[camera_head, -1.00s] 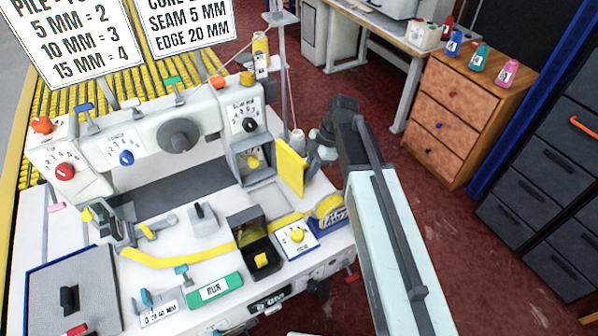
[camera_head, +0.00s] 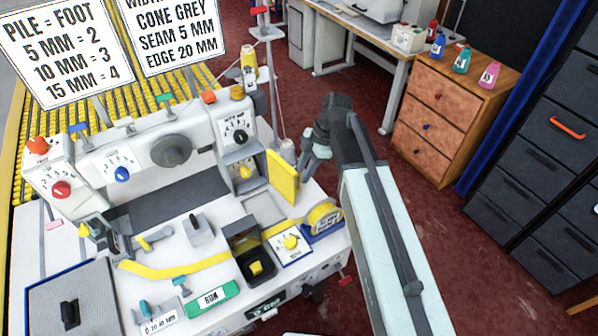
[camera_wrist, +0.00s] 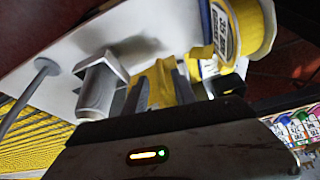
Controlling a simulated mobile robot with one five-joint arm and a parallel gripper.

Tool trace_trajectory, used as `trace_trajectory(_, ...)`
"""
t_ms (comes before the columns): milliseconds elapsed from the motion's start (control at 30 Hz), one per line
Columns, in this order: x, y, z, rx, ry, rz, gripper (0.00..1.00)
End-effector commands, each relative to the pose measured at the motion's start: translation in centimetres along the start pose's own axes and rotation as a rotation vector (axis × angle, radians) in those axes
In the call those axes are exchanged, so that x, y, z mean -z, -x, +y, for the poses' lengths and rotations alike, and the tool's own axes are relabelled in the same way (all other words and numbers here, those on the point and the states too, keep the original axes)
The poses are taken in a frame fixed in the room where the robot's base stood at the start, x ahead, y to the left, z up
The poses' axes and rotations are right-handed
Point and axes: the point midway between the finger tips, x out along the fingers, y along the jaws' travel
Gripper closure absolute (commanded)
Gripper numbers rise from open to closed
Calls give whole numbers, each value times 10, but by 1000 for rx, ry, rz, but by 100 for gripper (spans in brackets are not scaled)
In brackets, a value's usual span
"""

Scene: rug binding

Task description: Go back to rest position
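My gripper (camera_head: 314,156) hangs at the end of my arm, to the right of the binding machine's open yellow door (camera_head: 283,176) in the head view. Nothing shows in its grasp there. In the wrist view the dark fingers (camera_wrist: 160,88) look apart, with yellow material behind the gap; I see no clear grip on it. The machine (camera_head: 205,135) carries a red and a blue knob on its front. A yellow binding strip (camera_head: 175,269) lies across its white bed, and a yellow tape roll (camera_head: 323,215) stands at the bed's right edge.
A wooden drawer cabinet (camera_head: 438,125) with several small bottles on top stands behind on the right. Dark drawers (camera_head: 535,190) line the right edge. A grey-white cone (camera_head: 287,151) is close to my gripper. Dark red floor (camera_head: 440,235) is open right of my arm.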

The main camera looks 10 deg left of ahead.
Motion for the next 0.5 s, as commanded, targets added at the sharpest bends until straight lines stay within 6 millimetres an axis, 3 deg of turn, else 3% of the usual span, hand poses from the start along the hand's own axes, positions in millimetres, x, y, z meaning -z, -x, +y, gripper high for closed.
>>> trace_trajectory(33,3,20,0,0,-2,0,67)
trace_trajectory(133,2,34,0,0,-3,-1,67)
trace_trajectory(500,0,35,0,0,0,-1,67)
